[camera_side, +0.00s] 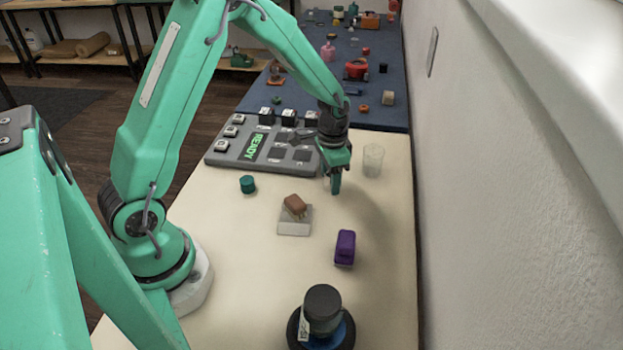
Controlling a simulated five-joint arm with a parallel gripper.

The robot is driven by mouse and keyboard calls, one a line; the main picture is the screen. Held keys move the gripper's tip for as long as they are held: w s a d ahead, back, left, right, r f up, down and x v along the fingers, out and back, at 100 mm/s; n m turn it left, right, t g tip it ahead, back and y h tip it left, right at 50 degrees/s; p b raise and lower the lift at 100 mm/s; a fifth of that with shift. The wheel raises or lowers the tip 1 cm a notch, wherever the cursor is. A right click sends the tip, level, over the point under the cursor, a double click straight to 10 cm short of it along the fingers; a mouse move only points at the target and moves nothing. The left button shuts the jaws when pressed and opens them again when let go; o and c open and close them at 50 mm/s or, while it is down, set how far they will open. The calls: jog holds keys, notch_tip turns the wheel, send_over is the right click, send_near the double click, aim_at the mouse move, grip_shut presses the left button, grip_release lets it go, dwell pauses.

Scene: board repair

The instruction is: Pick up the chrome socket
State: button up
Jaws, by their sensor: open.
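My gripper (335,180) points down over the pale table, just right of the grey board's near right corner. It is open, and nothing shows held in it. A small pale, shiny piece (326,183) shows just left of the fingers, mostly hidden by them; I cannot tell for sure if it is the chrome socket. A pale, see-through-looking cylinder (373,160) stands upright to the right of my gripper, apart from it. No other thing in view looks clearly like a chrome socket.
The grey board (222,158) has a green READY display and several keys. A teal cylinder (248,184), a brown piece (295,204) on a white block (294,225), a purple block (345,247) and a dark round-topped object (322,310) stand nearer. A wall (500,200) bounds the right.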

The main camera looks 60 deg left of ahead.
jog(key=c, duration=1.1)
jog(key=shift+r, duration=0.15)
jog(key=shift+r, duration=0.85)
notch_tip(320, 180, up, 2)
jog(key=shift+r, duration=0.25)
jog(key=s+d+r, duration=0.5)
jog(key=d+r, duration=0.1)
jog(key=d, duration=0.4)
jog(key=shift+d+r, duration=0.3)
